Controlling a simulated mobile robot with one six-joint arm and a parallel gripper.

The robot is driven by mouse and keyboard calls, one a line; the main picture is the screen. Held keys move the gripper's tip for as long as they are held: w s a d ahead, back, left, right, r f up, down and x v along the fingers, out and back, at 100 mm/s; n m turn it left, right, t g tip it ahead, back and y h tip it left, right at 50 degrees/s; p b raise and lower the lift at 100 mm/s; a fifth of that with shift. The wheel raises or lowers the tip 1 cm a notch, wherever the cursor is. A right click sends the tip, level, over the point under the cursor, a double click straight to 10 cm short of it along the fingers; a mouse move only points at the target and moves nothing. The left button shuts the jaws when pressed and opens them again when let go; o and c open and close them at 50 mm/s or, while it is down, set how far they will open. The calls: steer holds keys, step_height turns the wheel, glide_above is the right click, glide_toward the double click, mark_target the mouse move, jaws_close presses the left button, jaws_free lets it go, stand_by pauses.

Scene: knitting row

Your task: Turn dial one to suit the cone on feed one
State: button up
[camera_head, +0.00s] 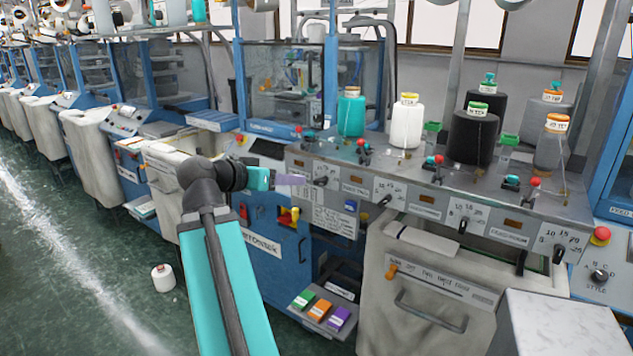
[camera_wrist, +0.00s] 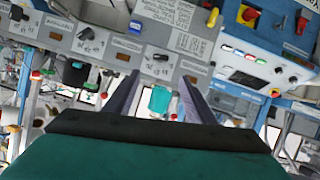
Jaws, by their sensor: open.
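A teal cone (camera_head: 351,113) with an orange-topped label stands at the left end of the feed shelf; it also shows in the wrist view (camera_wrist: 160,101). Below it on the sloped grey panel is the leftmost dial (camera_head: 320,181), a black knob with printed numbers around it. In the wrist view this dial (camera_wrist: 160,57) lies just beyond the fingertips, centred between them. My gripper (camera_head: 292,180) is open and empty, just left of the dial in the head view. The cone's label and the dial's exact setting are too small to read.
Similar dials (camera_head: 385,200) continue rightward along the panel (camera_head: 425,201). A white cone (camera_head: 406,125), black cones (camera_head: 472,138) and a grey cone (camera_head: 551,149) stand behind. Small red-and-teal feed fittings (camera_head: 364,150) stand near the dials. A red button (camera_head: 601,234) is at the right.

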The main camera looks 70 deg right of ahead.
steer(key=shift+d, duration=0.15)
steer(key=p, duration=0.6)
glide_toward(318, 181)
steer(key=shift+s+d, duration=0.5)
steer(key=shift+d, duration=0.9)
steer(key=shift+d+f+p, duration=0.4)
steer(key=shift+f+p, duration=0.15)
steer(key=shift+s+d+f+p, duration=0.1)
steer(key=shift+s+d+p, duration=0.1)
steer(key=shift+p, duration=0.35)
steer(key=p, duration=0.1)
steer(key=d+p, duration=0.1)
steer(key=p, duration=0.1)
steer(key=shift+s+f, duration=0.15)
steer(key=shift+f, duration=0.1)
steer(key=shift+s+d+f+p, duration=0.1)
steer(key=shift+d+p, duration=0.15)
steer(key=shift+p, duration=0.4)
steer(key=shift+x, duration=1.45)
steer(key=shift+f, duration=0.15)
